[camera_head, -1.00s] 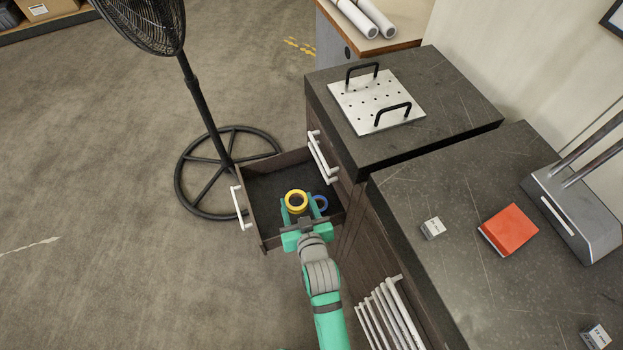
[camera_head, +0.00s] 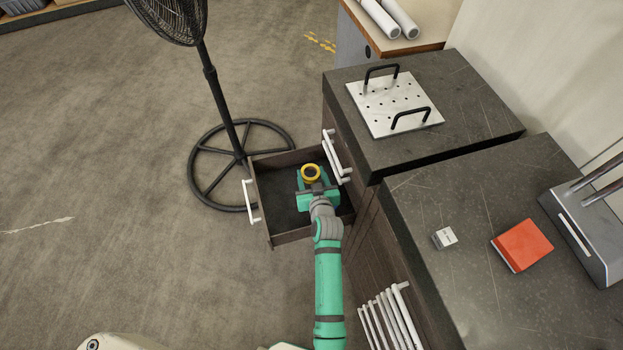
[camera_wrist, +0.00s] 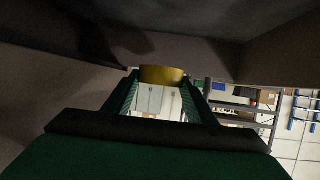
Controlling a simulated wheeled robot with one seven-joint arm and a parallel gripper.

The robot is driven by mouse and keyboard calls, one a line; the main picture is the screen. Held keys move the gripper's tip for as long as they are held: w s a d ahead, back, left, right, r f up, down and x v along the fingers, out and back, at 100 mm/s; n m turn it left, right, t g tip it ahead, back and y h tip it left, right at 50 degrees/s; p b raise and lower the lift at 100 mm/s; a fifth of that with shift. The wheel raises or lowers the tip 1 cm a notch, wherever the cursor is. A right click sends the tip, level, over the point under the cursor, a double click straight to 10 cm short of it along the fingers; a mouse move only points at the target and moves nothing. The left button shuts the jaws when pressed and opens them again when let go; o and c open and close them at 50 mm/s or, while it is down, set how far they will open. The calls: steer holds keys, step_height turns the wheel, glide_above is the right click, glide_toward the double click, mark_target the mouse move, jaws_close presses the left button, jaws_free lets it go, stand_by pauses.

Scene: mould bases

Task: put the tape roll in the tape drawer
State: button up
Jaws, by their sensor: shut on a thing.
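The yellow tape roll (camera_head: 311,172) is held between the fingers of my gripper (camera_head: 313,180). In the wrist view the yellow roll (camera_wrist: 162,75) sits between the two green fingertips. My gripper is inside or just over the open drawer (camera_head: 270,198), towards its right side. The drawer has dark wooden walls and a dark floor. Whether the roll touches the drawer floor cannot be told.
A black fan stand (camera_head: 228,122) stands on the floor left of the drawer. White handles (camera_head: 332,155) stick out above the drawer's right side. The dark counter (camera_head: 460,205) to the right holds a red box (camera_head: 522,245) and a small white box (camera_head: 444,238).

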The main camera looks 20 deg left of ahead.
mark_target(311, 181)
steer(key=shift+w+a+f, duration=0.1)
steer(key=shift+w+f, duration=0.1)
steer(key=shift+f, duration=0.05)
steer(key=shift+w+f, duration=0.15)
steer(key=shift+f, duration=1.5)
steer(key=shift+f, duration=0.65)
steer(key=o, duration=1.1)
steer(key=shift+c, duration=0.2)
steer(key=shift+r, duration=0.15)
